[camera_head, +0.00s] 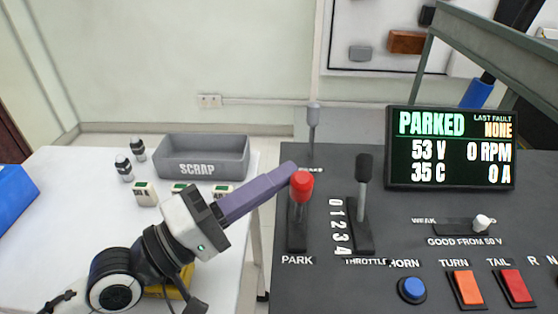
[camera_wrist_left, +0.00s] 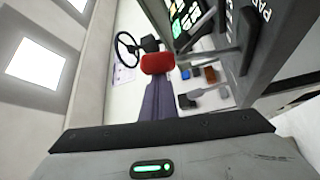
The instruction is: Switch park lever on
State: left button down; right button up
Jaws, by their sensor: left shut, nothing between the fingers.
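The park lever (camera_head: 301,187) has a red knob and stands in a slot above the PARK label on the dark console (camera_head: 375,280). My left gripper (camera_head: 289,172) has purple fingers, shut and empty. Its tips are right at the red knob, on its upper left side; I cannot tell whether they touch. In the left wrist view the red knob (camera_wrist_left: 157,63) sits just beyond the fingertips (camera_wrist_left: 156,84). The display (camera_head: 451,148) reads PARKED, 53 V, 0 RPM, 35 C, 0 A, last fault NONE. My right gripper is not in view.
The black throttle lever (camera_head: 362,190) stands close right of the park lever, and a grey lever (camera_head: 313,125) behind it. Horn (camera_head: 411,290), turn (camera_head: 467,289) and tail (camera_head: 516,287) buttons line the front. A grey SCRAP bin (camera_head: 203,158) is on the white table (camera_head: 60,215).

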pick_arm(q)
jog(key=shift+s+d, duration=0.1)
jog(key=shift+s, duration=0.15)
jog(key=shift+f, duration=0.1)
notch_tip(320, 180, up, 10)
jog(key=p, duration=0.4)
jog(key=shift+w+p, duration=0.2)
jog(key=shift+p, duration=0.1)
